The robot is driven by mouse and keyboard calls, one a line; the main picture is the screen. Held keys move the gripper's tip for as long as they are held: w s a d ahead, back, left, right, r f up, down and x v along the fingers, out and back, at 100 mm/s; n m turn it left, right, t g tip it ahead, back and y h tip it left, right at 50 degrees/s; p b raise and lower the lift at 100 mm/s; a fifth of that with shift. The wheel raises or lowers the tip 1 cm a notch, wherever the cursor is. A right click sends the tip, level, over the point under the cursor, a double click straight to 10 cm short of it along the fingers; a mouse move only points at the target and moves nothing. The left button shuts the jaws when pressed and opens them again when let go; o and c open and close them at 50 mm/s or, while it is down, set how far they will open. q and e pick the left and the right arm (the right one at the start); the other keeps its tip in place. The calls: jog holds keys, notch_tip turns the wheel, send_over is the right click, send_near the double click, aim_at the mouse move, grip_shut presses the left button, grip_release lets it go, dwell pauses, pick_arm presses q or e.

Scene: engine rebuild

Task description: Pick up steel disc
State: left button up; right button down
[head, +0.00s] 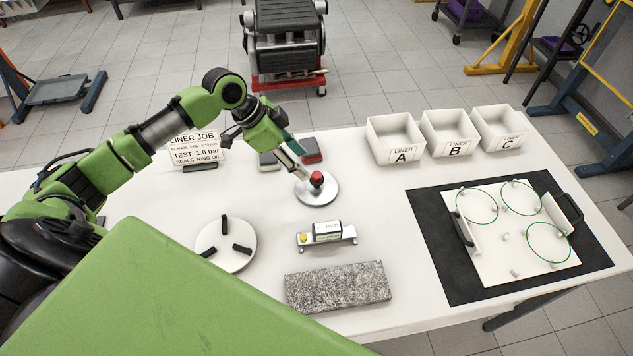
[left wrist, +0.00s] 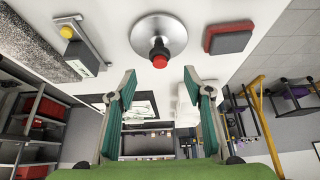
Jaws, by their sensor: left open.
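The steel disc (head: 318,194) lies flat on the white table near its middle, with a red-topped knob (head: 316,178) standing at its centre. In the left wrist view the disc (left wrist: 158,37) and its red knob (left wrist: 159,57) show at top centre, beyond the fingertips. My left gripper (head: 299,166) is just to the left of the knob and slightly above the disc. Its teal fingers (left wrist: 160,78) are spread apart with nothing between them. The fingers do not appear to touch the knob. My right gripper is not in view.
A red-and-black block (head: 312,150) and a grey one (head: 269,160) lie behind the disc. A small gauge (head: 327,235), a granite slab (head: 338,287) and a round plate with black pads (head: 225,244) lie in front. Labelled bins (head: 396,139) and a white tray (head: 520,262) stand right.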

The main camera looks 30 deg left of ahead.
aim_at(313, 175)
pick_arm(q)
jog(key=x, duration=0.3)
jog(key=shift+w+d+f, duration=0.15)
jog(key=shift+w+f, duration=0.05)
jog(key=shift+f, duration=0.15)
jog(key=shift+w+d+f+p, duration=0.1)
jog(key=shift+d+f+p, duration=0.1)
jog(key=shift+f+p, duration=0.25)
jog(key=p+x, duration=0.1)
jog(key=x, duration=0.2)
jog(key=shift+d+f, duration=0.15)
jog(key=shift+f, duration=0.15)
jog(key=shift+w+d+f, duration=0.1)
jog(key=shift+w+f, duration=0.05)
jog(key=shift+f, duration=0.3)
jog(key=shift+r, duration=0.1)
grip_shut()
